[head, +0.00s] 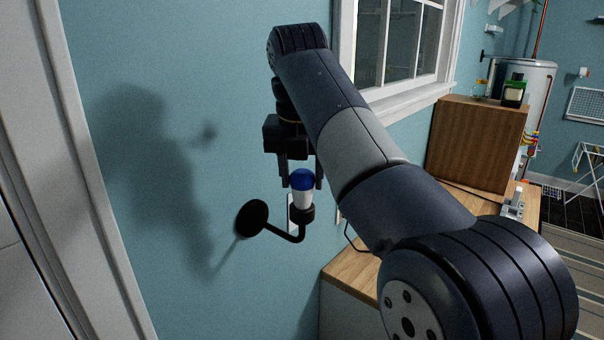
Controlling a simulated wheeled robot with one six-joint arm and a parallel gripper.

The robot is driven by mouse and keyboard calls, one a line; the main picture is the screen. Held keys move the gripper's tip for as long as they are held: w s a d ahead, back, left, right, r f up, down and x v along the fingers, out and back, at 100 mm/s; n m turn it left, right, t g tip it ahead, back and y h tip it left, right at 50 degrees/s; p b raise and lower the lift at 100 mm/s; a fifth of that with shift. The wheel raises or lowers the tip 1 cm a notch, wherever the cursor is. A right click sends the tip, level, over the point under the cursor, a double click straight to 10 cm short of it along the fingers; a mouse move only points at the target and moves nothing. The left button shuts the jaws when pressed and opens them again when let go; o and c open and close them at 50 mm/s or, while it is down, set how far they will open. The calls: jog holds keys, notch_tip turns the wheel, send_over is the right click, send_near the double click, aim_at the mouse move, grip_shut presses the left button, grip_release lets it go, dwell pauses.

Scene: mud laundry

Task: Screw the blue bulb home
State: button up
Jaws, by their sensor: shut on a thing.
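The blue bulb (302,180) has a blue dome and a white lower body. It stands upright in the black socket of a wall lamp (293,236), whose curved arm comes out from a round black wall plate. The joint between bulb and socket is too small to tell how deep it sits. My gripper (300,180) points down from above, with one finger on each side of the dome, shut on the bulb. The upper part of the dome is between the fingers.
A wooden counter (352,284) is to the right, below the window (400,50). A wooden box (478,142) with a dark green bottle (513,90) on it stands further back. A white door frame (75,130) is at left. The blue wall is close behind the lamp.

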jog(key=shift+r, duration=0.1)
jog(key=shift+c, duration=0.5)
jog(key=shift+m+p, duration=0.4)
jog(key=shift+p, duration=0.1)
jog(key=shift+c, duration=0.4)
jog(key=shift+a+m, duration=0.1)
jog(key=shift+m, duration=0.2)
jog(key=shift+c, duration=1.1)
jog(key=shift+m+h, duration=0.3)
jog(key=shift+m, duration=0.5)
grip_shut()
jog(key=o, duration=1.4)
grip_release()
jog(key=c, duration=0.4)
jog(key=shift+o, duration=0.2)
jog(key=shift+n, duration=0.3)
